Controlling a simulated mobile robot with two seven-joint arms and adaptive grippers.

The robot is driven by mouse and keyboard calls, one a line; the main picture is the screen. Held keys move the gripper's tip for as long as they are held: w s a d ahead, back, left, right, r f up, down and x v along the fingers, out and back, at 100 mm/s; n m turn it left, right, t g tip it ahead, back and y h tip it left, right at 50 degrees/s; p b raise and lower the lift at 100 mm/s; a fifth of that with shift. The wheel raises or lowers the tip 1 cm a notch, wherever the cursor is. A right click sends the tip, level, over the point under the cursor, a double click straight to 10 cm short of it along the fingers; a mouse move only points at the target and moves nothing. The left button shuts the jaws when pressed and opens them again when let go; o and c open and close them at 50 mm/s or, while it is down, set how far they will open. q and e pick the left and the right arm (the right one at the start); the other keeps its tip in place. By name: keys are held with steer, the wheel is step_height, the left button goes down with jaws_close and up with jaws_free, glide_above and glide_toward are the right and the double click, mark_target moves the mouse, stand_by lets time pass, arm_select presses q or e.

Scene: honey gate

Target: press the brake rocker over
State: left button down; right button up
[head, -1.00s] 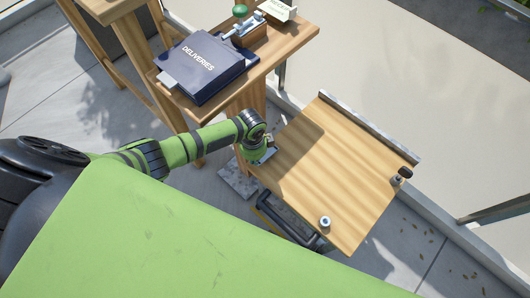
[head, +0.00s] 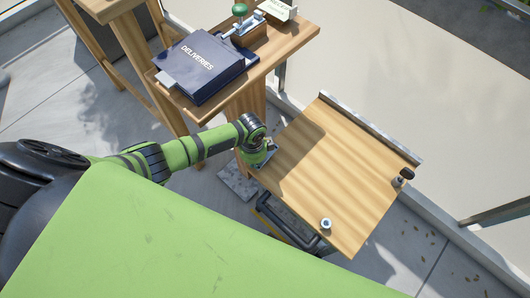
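My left gripper (head: 265,160) points down at the left edge of a wooden-topped cart (head: 335,180). It is small and partly hidden by my own wrist, so I cannot tell whether its fingers are open or shut. I cannot make out the brake rocker; the area by the gripper is covered by my wrist and the edge of the top. A dark bar handle (head: 290,222) shows below the cart's near left edge. My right gripper is not in view.
A silver knob (head: 326,224) and a black-topped fitting (head: 402,178) stand on the cart top. A wooden stand at the upper left carries a blue DELIVERIES book (head: 200,65) and a green-knobbed device (head: 241,20). A pale wall is behind.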

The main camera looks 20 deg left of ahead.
arm_select(q)
steer(key=shift+r, duration=0.15)
steer(key=shift+s+a+r+p, duration=0.15)
steer(key=shift+s+a+p, duration=0.1)
steer(key=shift+s+p, duration=0.55)
steer(key=shift+s+a+r+p, duration=0.1)
steer(key=shift+s+a+p, duration=0.15)
steer(key=shift+s+p, duration=0.4)
steer(key=shift+s+a+p, duration=0.25)
steer(key=shift+s+p, duration=0.25)
steer(key=shift+s, duration=0.2)
steer(key=shift+s+a+r+p, duration=0.1)
steer(key=shift+s+a+p, duration=0.15)
steer(key=shift+s+p, duration=0.4)
step_height(320, 180, up, 8)
steer(key=p, duration=0.7)
steer(key=shift+p, duration=0.35)
steer(key=shift+f, duration=0.1)
